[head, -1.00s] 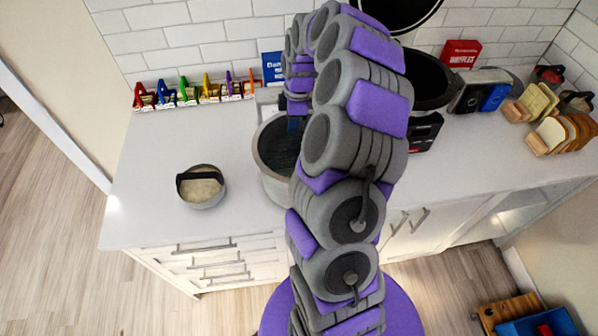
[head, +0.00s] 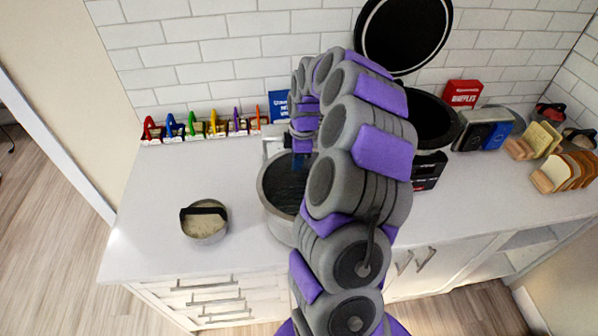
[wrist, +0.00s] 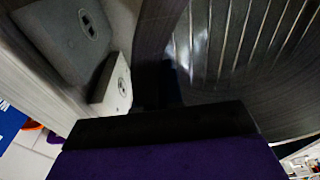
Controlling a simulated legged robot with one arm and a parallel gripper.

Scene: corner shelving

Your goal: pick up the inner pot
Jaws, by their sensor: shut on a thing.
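A large pot with a grey outer wall and a dark interior, which I take for the inner pot (head: 272,197), stands on the counter left of my arm. My gripper (head: 300,158) reaches down at its far rim and is shut on it; my arm hides the pot's right side. In the wrist view, the inner pot's dark, ribbed inside (wrist: 245,45) fills the upper right. My gripper (wrist: 160,95) shows dark against the wall there, and its exact contact is too dark to make out.
Several coloured clips (head: 195,127) line the back wall. Toaster and bread (head: 570,172) are farther right.

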